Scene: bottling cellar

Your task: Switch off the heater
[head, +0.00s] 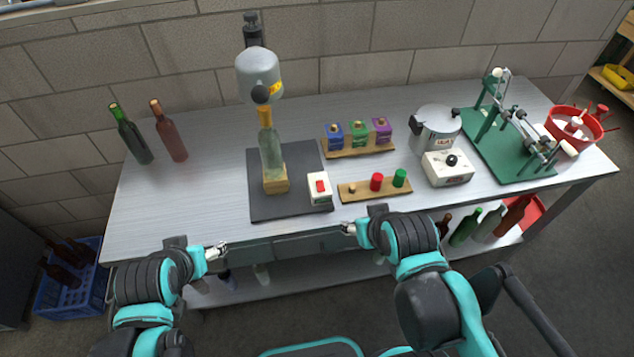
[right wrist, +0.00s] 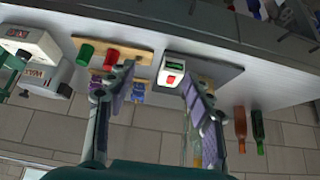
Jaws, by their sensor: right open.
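A grey dome-shaped device (head: 258,74) with a yellow label hangs over a clear bottle (head: 271,150) with an orange neck, standing on a wooden block. A white switch box (head: 319,197) with a red rocker (head: 320,186) sits at the dark plate's front right corner. The box also shows in the right wrist view (right wrist: 174,65), between the fingers but apart from them. The rocker's position is too small to tell. My right gripper (head: 348,228) is open and empty at the table's front edge, near the box. My left gripper (head: 219,251) is at the front edge further left; its jaws are unclear.
A wooden board (head: 363,193) with red and green caps lies right of the box. A steel pot (head: 436,128) stands behind a white knob unit (head: 447,178). A green-based machine (head: 508,146) is further right. Two bottles (head: 170,136) stand left. The front left tabletop is clear.

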